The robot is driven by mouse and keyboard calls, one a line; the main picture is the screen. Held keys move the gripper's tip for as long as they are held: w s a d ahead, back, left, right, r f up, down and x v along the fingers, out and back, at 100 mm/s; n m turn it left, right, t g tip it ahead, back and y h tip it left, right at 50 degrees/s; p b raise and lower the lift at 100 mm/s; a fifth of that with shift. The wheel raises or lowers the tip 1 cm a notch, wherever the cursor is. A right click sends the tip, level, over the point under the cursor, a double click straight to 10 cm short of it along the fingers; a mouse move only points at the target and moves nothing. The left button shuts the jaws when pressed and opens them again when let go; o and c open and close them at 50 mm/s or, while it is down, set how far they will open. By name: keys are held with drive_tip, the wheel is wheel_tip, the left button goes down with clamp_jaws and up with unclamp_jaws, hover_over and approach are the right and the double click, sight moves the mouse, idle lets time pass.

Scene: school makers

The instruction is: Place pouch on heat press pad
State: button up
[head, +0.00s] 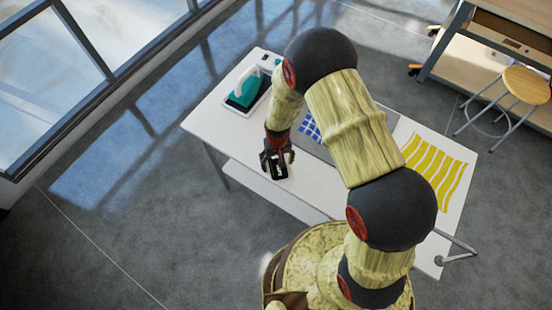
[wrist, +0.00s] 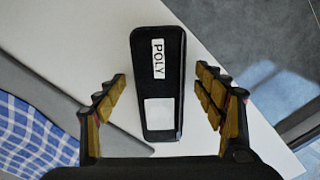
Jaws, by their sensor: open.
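A flat black case labelled POLY (wrist: 158,115), which I take for the pouch, lies between the fingers of my gripper (wrist: 161,78) in the wrist view. The fingers are open, with a gap on each side of it. In the head view my gripper (head: 277,163) is at the front left edge of the white table, with the black pouch (head: 279,171) at its fingers. A grey pad (head: 318,150), likely the heat press pad, lies right of the gripper, partly hidden by my arm. It also shows at left in the wrist view (wrist: 62,92).
A blue checked cloth (head: 310,127) lies on the grey pad. A teal and white press (head: 247,92) stands at the table's left end. A yellow striped sheet (head: 436,170) lies on the right of the white table (head: 208,122). A stool (head: 525,86) stands at far right.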

drive_tip(key=shift+c, duration=0.8)
drive_tip(key=c, duration=1.1)
drive_tip(key=shift+r, duration=0.1)
